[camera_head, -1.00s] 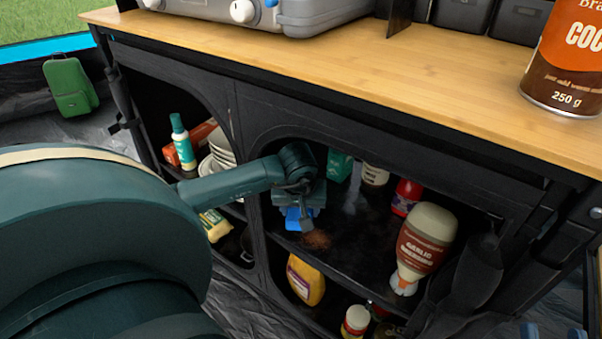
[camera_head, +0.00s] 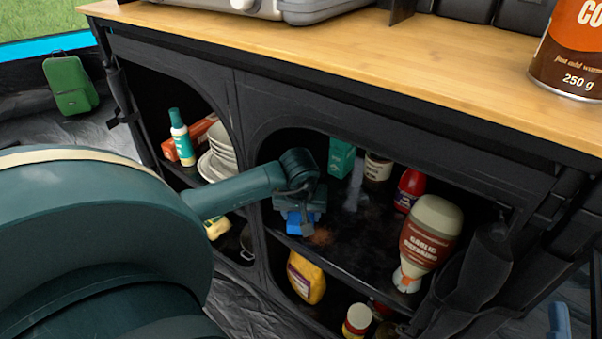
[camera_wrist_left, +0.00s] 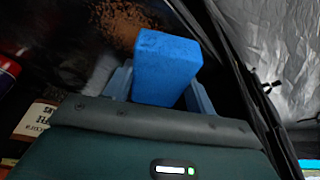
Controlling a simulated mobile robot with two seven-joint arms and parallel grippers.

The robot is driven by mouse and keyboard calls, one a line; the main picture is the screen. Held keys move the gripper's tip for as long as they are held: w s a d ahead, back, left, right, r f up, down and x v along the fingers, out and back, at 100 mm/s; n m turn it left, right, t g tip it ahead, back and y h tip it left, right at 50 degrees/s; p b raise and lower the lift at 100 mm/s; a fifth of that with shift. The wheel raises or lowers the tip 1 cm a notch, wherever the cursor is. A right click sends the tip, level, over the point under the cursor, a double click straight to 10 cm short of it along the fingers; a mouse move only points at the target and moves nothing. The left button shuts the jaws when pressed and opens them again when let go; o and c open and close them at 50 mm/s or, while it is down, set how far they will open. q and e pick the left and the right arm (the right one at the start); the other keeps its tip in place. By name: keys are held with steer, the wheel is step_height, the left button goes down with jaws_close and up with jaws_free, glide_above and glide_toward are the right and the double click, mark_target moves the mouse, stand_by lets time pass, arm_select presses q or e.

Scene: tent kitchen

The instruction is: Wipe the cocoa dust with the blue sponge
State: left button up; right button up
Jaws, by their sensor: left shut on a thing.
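My left gripper (camera_head: 300,214) is shut on the blue sponge (camera_head: 302,224) inside the right opening of the black cabinet. In the left wrist view the sponge (camera_wrist_left: 165,68) stands out between the two fingers. The cocoa dust (camera_head: 322,237) is a brown patch on the dark shelf, just right of the sponge in the head view. In the left wrist view the dust (camera_wrist_left: 122,22) lies beyond the sponge, to its upper left. I cannot tell whether the sponge touches the shelf. Part of my right gripper (camera_head: 560,320) shows at the lower right edge.
A green box (camera_head: 341,158), a brown-labelled jar (camera_head: 377,168), a red bottle (camera_head: 410,189) and a garlic sauce bottle (camera_head: 430,240) stand on the shelf. A yellow bottle (camera_head: 306,278) is below. A cocoa tin (camera_head: 570,55) stands on the wooden counter (camera_head: 330,50).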

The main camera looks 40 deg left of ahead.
mark_target(313, 221)
arm_select(q)
steer(key=shift+f+b, duration=0.9)
steer(key=shift+f, duration=0.25)
steer(key=shift+w+d, duration=0.15)
steer(key=shift+d, duration=1.15)
steer(key=shift+w+d+f, duration=0.1)
steer(key=shift+d, duration=2.05)
steer(key=shift+w+d+p, duration=0.15)
steer(key=shift+d+p, duration=0.15)
steer(key=shift+d, duration=1.4)
steer(key=shift+r, duration=0.25)
steer(key=shift+a+r, duration=0.15)
steer(key=shift+a, duration=1.75)
steer(key=shift+s+a, duration=0.15)
steer(key=shift+a, duration=0.65)
steer(key=shift+s+a, duration=0.1)
steer(key=shift+a, duration=0.65)
steer(key=shift+s+a+f+b, duration=0.1)
steer(key=shift+a+f+b, duration=0.1)
steer(key=shift+a, duration=0.4)
steer(key=shift+s+a+f+b, duration=0.1)
steer(key=shift+a+b, duration=0.1)
steer(key=shift+a, duration=0.35)
steer(key=shift+a+f+b, duration=0.15)
steer(key=shift+a+b, duration=0.05)
steer(key=shift+a, duration=0.4)
